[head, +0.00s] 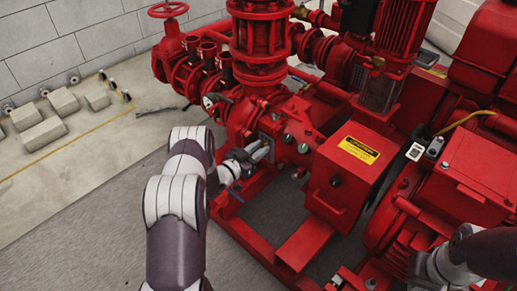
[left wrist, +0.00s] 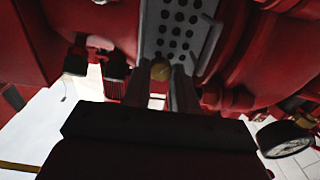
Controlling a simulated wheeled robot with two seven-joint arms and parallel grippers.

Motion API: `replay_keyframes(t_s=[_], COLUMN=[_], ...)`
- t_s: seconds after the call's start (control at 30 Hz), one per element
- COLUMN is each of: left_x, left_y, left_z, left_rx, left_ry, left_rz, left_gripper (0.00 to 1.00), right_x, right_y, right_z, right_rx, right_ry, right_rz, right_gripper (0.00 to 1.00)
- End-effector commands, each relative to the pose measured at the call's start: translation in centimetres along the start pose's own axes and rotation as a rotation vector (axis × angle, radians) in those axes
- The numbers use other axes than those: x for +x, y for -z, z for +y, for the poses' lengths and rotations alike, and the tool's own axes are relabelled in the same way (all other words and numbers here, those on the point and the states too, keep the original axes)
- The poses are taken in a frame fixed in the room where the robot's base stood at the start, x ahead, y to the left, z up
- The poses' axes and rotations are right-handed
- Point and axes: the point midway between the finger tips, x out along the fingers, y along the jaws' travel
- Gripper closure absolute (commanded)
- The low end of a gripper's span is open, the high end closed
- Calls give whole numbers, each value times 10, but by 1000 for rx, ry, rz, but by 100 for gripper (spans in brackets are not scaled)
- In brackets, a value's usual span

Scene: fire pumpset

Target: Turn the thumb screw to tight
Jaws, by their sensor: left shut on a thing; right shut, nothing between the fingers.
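A small brass-coloured thumb screw (left wrist: 160,70) shows in the left wrist view, below a grey plate with rows of dark holes (left wrist: 182,28). My left gripper (left wrist: 161,88) has its two fingers on either side of the screw, shut on it. In the head view my left gripper (head: 262,153) reaches to the front of the red pump casing; the screw is too small to make out there. Part of my right arm (head: 452,262) shows at the lower right in the head view, but its fingers cannot be seen.
A red box with a yellow label (head: 358,150) stands close right of my left gripper. Red valves and pipes (head: 265,45) rise behind it. A gauge (left wrist: 287,140) is at the lower right of the left wrist view. Concrete blocks (head: 43,133) lie by the wall.

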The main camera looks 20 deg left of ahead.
Motion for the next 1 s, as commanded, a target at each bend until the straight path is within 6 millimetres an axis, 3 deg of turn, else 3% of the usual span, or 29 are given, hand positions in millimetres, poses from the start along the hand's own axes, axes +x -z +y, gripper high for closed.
replay_keyframes(t_s=[1.0], left_x=[0], left_y=[-1], left_z=[1], left_rx=[963], left_ry=[-1], left_rz=[-2], left_gripper=[100], right_x=[-4], right_y=[0], right_z=[0], right_rx=[0], right_ry=[0], right_rz=[0], right_gripper=[100])
